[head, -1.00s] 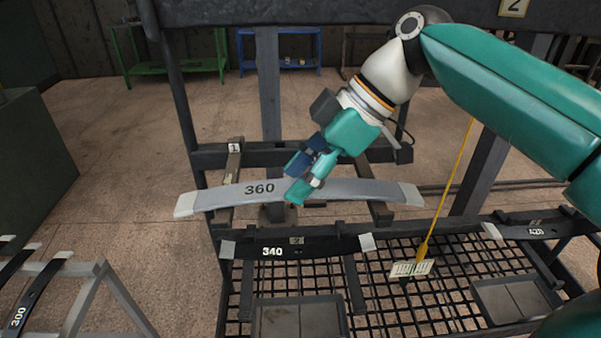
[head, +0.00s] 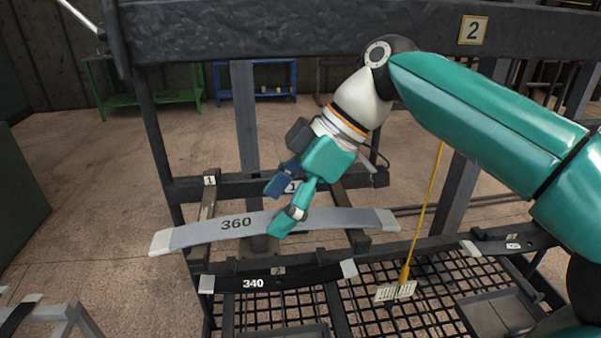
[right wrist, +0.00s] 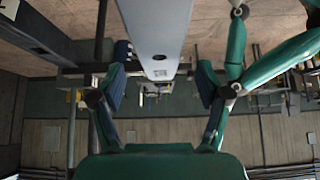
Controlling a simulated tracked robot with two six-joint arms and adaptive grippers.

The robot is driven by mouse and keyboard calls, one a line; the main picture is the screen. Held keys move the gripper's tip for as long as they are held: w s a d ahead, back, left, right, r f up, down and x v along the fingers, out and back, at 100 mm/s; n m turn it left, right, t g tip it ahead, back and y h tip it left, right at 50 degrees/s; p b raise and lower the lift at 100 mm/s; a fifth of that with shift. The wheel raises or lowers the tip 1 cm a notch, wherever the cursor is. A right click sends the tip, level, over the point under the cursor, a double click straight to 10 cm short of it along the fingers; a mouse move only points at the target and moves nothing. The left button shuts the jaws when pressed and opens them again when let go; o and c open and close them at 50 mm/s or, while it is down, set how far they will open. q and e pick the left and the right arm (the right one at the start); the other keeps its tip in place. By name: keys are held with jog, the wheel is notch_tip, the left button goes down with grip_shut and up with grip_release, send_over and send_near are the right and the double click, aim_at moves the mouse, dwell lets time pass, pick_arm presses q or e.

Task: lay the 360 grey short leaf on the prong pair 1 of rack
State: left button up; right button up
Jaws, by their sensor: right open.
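The 360 grey short leaf (head: 236,223) is a long, slightly arched grey strip with pale ends. It lies across the two prongs of pair 1, the left prong (head: 207,207) and the right prong (head: 356,238), overhanging both. My right gripper (head: 275,210) is open at the middle of the leaf, with one finger in front of it. In the right wrist view the leaf (right wrist: 157,35) runs between the spread fingers (right wrist: 162,88), with gaps on both sides. Part of the leaf's middle is hidden by the near finger. My left gripper is not in view.
A black leaf marked 340 (head: 300,279) lies on the lower prongs in front. A yellow rod with a tag (head: 396,291) hangs to the right above the mesh. Another dark leaf (head: 511,241) lies at right. The rack's thick top beam (head: 250,35) crosses above my arm.

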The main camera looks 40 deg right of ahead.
jog(key=v, duration=1.1)
jog(key=shift+s+r, duration=0.1)
